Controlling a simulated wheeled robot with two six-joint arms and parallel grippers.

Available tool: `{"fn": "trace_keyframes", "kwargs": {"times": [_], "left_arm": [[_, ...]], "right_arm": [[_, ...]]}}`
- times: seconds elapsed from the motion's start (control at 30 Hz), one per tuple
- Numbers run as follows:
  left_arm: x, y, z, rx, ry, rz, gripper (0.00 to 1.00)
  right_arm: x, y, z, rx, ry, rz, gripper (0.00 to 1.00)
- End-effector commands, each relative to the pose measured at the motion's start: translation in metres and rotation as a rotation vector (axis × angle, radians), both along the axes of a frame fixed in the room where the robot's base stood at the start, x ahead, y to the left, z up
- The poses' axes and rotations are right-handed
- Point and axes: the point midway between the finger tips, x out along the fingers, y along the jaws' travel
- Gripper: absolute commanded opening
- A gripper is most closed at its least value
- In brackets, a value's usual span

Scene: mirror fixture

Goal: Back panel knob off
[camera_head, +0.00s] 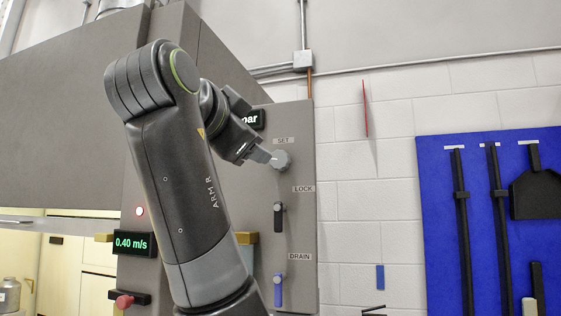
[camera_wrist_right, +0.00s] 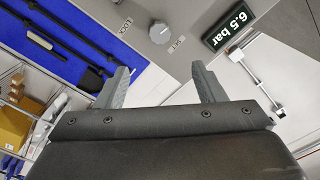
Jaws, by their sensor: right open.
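A round grey knob (camera_head: 281,160) sits under the SET label on the grey panel (camera_head: 303,235). In the right wrist view the knob (camera_wrist_right: 160,32) shows with a light mark on its face. My right gripper (camera_head: 262,155) is just left of the knob in the head view. In the wrist view my right gripper (camera_wrist_right: 161,75) is open and empty, with the knob beyond the gap between its fingers, apart from them. A pressure display (camera_wrist_right: 228,35) reads 6.5 bar; my arm partly hides it in the head view. My left gripper is not in view.
Below the knob are a dark LOCK handle (camera_head: 279,218) and a blue DRAIN handle (camera_head: 278,290). A blue tool board (camera_head: 440,235) hangs at right.

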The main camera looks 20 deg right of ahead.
Motion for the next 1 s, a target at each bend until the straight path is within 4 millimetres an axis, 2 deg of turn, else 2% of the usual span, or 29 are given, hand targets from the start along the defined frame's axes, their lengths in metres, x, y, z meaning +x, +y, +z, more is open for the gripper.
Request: {"fn": "trace_keyframes", "kwargs": {"times": [0.1,0.23,0.7,1.0], "left_arm": [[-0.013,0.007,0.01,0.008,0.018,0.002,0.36],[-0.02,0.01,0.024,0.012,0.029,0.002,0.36],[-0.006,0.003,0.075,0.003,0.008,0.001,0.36],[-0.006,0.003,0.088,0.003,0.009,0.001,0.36]], "right_arm": [[0.014,-0.011,0.002,0.0,0.005,-0.003,0.63],[0.036,-0.028,0.004,0.0,0.006,-0.005,0.63],[0.113,-0.086,0.003,-0.003,0.008,-0.003,0.63],[0.135,-0.102,0.001,-0.003,0.004,0.0,0.63]]}}
